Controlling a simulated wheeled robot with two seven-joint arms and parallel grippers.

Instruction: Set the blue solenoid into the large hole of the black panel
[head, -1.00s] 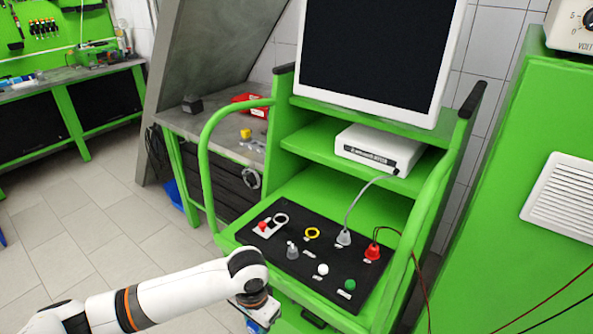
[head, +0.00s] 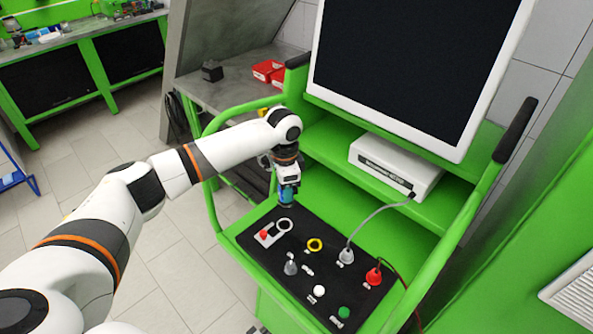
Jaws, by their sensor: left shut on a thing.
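My left gripper (head: 288,184) is shut on the blue solenoid (head: 286,198) and points down over the far left part of the black panel (head: 266,262). The gripper covers the solenoid's upper part. A white-rimmed round opening (head: 284,224), which looks like the large hole, lies just below the solenoid in the picture. I cannot tell whether the solenoid touches the panel. My right gripper is not in view.
The panel carries a red button (head: 264,235), a yellow ring (head: 315,244), a grey knob (head: 290,267), white (head: 319,290) and green (head: 344,312) buttons, and grey (head: 346,256) and red (head: 374,276) cabled plugs. A white box (head: 396,167) and a monitor (head: 415,70) stand behind. Green rails flank the panel.

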